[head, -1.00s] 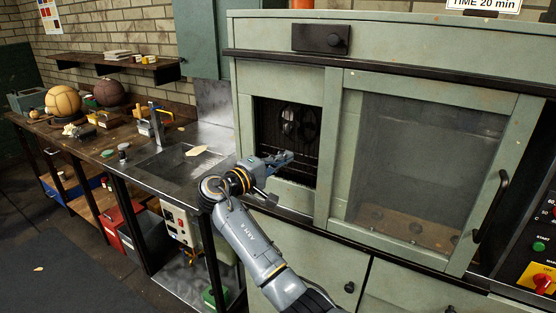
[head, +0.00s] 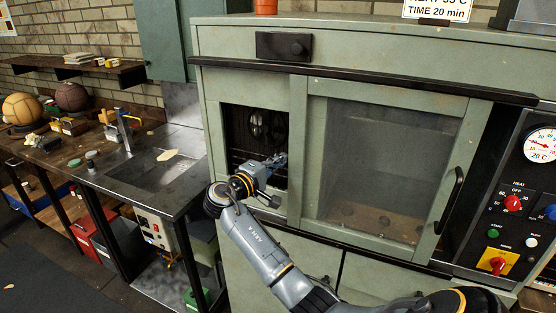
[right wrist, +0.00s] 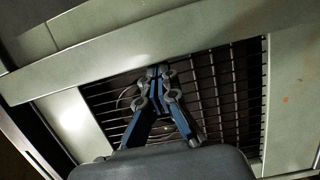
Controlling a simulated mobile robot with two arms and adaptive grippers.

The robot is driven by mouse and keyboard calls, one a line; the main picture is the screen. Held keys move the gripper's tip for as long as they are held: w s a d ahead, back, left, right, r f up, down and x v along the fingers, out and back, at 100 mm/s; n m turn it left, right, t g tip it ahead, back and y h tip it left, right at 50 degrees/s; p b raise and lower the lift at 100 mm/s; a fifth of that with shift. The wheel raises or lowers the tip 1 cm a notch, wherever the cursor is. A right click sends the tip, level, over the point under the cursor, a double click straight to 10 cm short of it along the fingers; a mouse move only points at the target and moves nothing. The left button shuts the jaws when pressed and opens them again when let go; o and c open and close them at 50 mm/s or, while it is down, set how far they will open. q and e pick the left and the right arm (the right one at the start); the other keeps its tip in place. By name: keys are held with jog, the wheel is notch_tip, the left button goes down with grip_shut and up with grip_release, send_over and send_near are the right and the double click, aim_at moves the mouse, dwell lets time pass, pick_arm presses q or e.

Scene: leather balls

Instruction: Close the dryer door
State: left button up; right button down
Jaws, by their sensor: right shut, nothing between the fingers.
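The dryer (head: 250,83) is a pale green cabinet. Its door (head: 312,250) is a green framed panel with a large window and a black handle (head: 449,200) on its right side. Left of the door is an open gap showing a dark interior with a wire rack (right wrist: 215,95) and a round fan (head: 258,122). My right gripper (head: 279,160) is shut and empty at this gap, close to the left edge of the door frame. The right wrist view shows its closed fingers (right wrist: 158,72) in front of the rack; contact with the frame cannot be told. My left gripper is out of view.
A control panel (head: 515,200) with a dial and knobs is right of the door. A metal sink bench (head: 140,175) stands at the left, with balls (head: 22,108) on the wooden bench beyond. A dark ledge (head: 370,76) runs above the door.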

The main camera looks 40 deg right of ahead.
aim_at(311, 164)
jog(key=s+d, duration=0.1)
jog(key=s, duration=0.1)
jog(key=s+d+p, duration=0.1)
jog(key=s, duration=0.2)
jog(key=s+d+p, duration=0.1)
jog(key=s, duration=0.1)
jog(key=shift+s+d, duration=0.1)
jog(key=shift+s, duration=0.15)
jog(key=shift+w, duration=0.15)
